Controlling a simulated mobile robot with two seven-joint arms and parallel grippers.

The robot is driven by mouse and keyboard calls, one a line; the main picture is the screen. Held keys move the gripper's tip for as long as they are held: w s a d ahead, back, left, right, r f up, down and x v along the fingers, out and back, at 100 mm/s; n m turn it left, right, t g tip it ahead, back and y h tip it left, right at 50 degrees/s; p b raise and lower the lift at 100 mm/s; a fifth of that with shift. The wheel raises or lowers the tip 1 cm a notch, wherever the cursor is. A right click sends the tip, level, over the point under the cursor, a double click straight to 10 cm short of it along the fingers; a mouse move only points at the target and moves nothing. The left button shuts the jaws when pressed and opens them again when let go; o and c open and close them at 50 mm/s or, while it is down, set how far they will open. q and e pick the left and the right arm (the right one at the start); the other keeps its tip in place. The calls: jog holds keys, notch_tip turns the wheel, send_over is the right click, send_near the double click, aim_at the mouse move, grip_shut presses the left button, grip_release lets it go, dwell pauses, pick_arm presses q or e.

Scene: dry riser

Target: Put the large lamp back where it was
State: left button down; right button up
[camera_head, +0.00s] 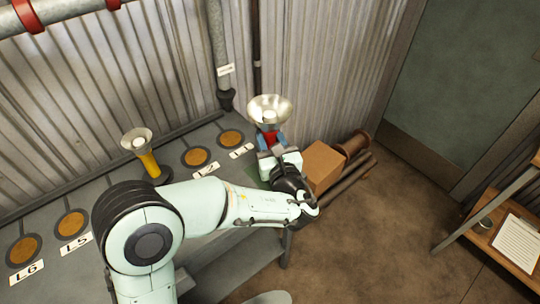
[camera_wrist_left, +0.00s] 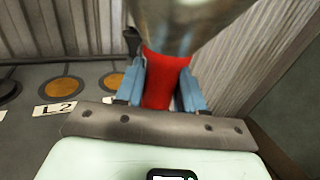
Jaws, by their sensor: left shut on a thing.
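The large lamp has a wide silver reflector (camera_head: 270,110) and a red body. My left gripper (camera_head: 271,142) is shut on the red body and holds the lamp upright near the right end of the grey bench (camera_head: 110,190). In the left wrist view the red body (camera_wrist_left: 165,80) sits between the two blue fingers of the gripper (camera_wrist_left: 160,90), with the blurred reflector above. The lamp's lower end is hidden behind the gripper. Orange round spots lie along the bench; two empty ones (camera_head: 195,157) (camera_head: 231,138) are left of the lamp. My right gripper is not in view.
A smaller yellow lamp (camera_head: 149,162) stands on the bench. Labels L6 (camera_head: 27,271) and L5 (camera_head: 75,243) mark empty spots at left; an L2 label (camera_wrist_left: 55,108) shows in the wrist view. A cardboard box (camera_head: 322,165) and pipes lie right of the bench.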

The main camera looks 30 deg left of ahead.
pick_arm(q)
jog(key=shift+f+b, duration=0.55)
jog(key=shift+f, duration=2.05)
jog(key=shift+f, duration=0.2)
jog(key=c, duration=0.7)
grip_release()
jog(key=shift+s+d+r, duration=0.1)
jog(key=shift+d+r, duration=0.05)
jog(key=v, duration=1.1)
jog(key=shift+s+d, duration=0.2)
jog(key=shift+s, duration=0.05)
